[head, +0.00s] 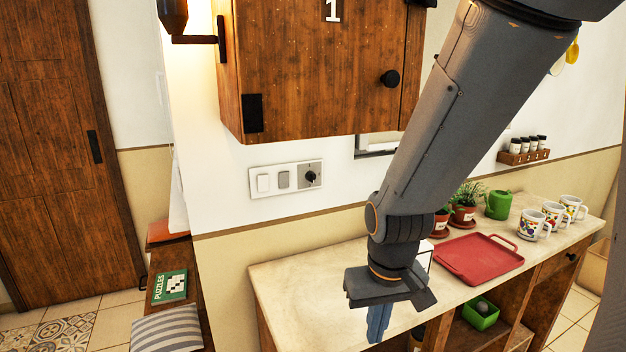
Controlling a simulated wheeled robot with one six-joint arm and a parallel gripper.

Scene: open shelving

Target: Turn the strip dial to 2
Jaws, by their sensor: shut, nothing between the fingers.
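The strip dial (311,177) is a small black knob on a grey plate at the right end of a white wall strip (287,179). The strip also carries a white switch (263,183) and a grey switch (284,179). The dial's markings are too small to read, so I cannot tell its setting. My gripper (377,326) points down over the counter, below and to the right of the dial and well apart from it. Its blue fingers are together and hold nothing.
A wooden cabinet (310,75) marked 1 hangs above the strip. The counter (300,272) holds a red tray (478,258), potted plants (464,212), a green watering can (498,204) and several mugs (553,215). The wall around the strip is clear below. A bench with a puzzle book (170,287) stands left.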

